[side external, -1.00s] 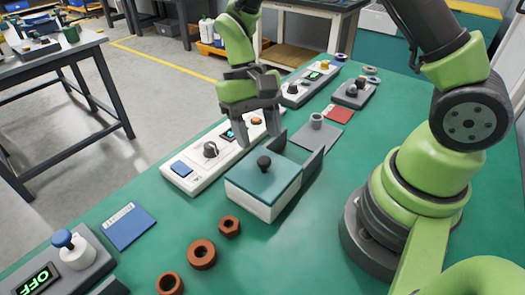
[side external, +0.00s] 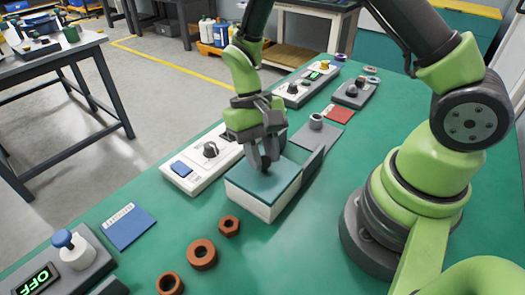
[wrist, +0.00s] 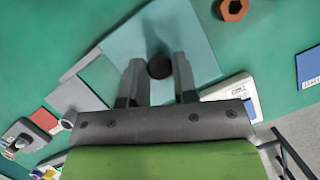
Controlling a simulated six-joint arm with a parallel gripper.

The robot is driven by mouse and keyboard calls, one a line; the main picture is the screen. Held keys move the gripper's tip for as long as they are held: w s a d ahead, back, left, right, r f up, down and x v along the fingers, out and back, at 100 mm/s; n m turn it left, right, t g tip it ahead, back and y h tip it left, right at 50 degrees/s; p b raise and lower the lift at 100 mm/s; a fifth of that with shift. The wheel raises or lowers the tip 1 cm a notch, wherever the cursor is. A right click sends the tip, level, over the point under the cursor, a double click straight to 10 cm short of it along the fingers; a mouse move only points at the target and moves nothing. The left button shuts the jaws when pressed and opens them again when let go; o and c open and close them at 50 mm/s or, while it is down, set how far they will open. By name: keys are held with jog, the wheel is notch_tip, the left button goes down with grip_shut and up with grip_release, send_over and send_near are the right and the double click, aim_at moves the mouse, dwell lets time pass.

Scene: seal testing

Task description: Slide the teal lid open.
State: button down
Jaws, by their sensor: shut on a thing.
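The teal lid (side external: 258,187) lies on a white box (side external: 262,207) on the green table, and it fills the upper middle of the wrist view (wrist: 165,30). A dark round knob (wrist: 159,66) stands on the lid. My gripper (side external: 265,168) is down at the lid with its two fingers on either side of the knob, shut on it. In the wrist view the fingers (wrist: 159,80) flank the knob. In the side view the fingers mostly hide the knob. A grey panel (side external: 307,160) stands along the box's far right side.
A white control panel (side external: 188,178) with a knob and blue button lies left of the box. Several brown rings and nuts (side external: 202,254) lie in front. A grey plate with a small cylinder (side external: 316,122) and a red card (side external: 339,113) lie behind.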

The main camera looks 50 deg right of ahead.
jog(key=d, duration=0.9)
jog(key=shift+d, duration=0.35)
jog(key=c, duration=0.9)
grip_release()
jog(key=v, duration=1)
